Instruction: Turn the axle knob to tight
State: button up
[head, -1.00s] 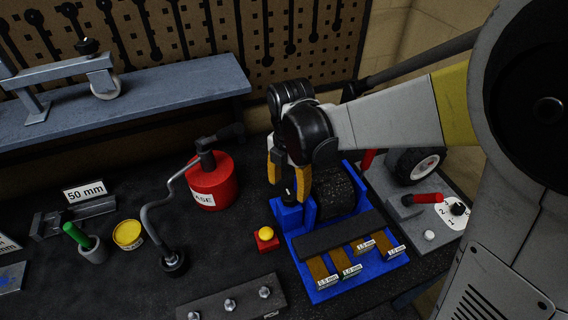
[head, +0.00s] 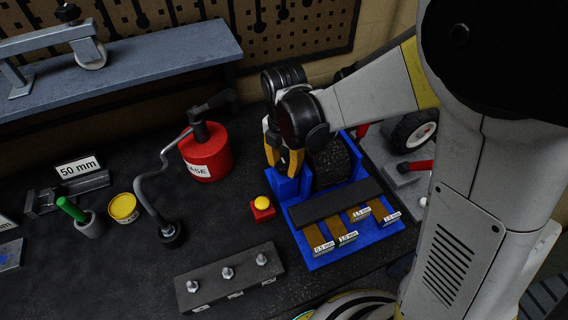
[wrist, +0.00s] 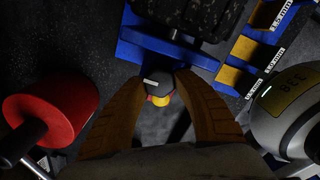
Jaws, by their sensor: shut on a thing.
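The axle knob (wrist: 152,83) is a small dark round knob with a pale mark, seen in the wrist view in front of the blue stand (wrist: 185,52). My gripper (wrist: 172,78) has its two yellow-brown fingers closed in on either side of the knob. In the head view my gripper (head: 283,162) is at the left end of the blue stand (head: 290,188), which holds a black ribbed wheel or roller (head: 331,165). The knob is hidden behind my fingers there. I cannot read any tight marking.
A red can (head: 207,155) with a bent spout stands left of the gripper. A yellow button on a red base (head: 262,207) lies close in front. Labelled gauge strips (head: 340,228) lie on the stand's front. A bolt block (head: 230,277) is nearer. Open bench lies between.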

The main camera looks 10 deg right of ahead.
jog(key=shift+m, duration=0.3)
jog(key=m+b, duration=0.1)
jog(key=m, duration=0.1)
jog(key=shift+f+m, duration=0.1)
jog(key=shift+m, duration=0.3)
jog(key=m, duration=0.3)
jog(key=shift+w+m+b, duration=0.1)
jog(key=shift+m+b, duration=0.2)
jog(key=shift+m, duration=0.1)
jog(key=m+b, duration=0.1)
jog(key=m, duration=0.5)
jog(key=shift+m, duration=0.4)
jog(key=shift+w, duration=0.1)
jog(key=o, duration=1.2)
jog(key=shift+a, duration=0.1)
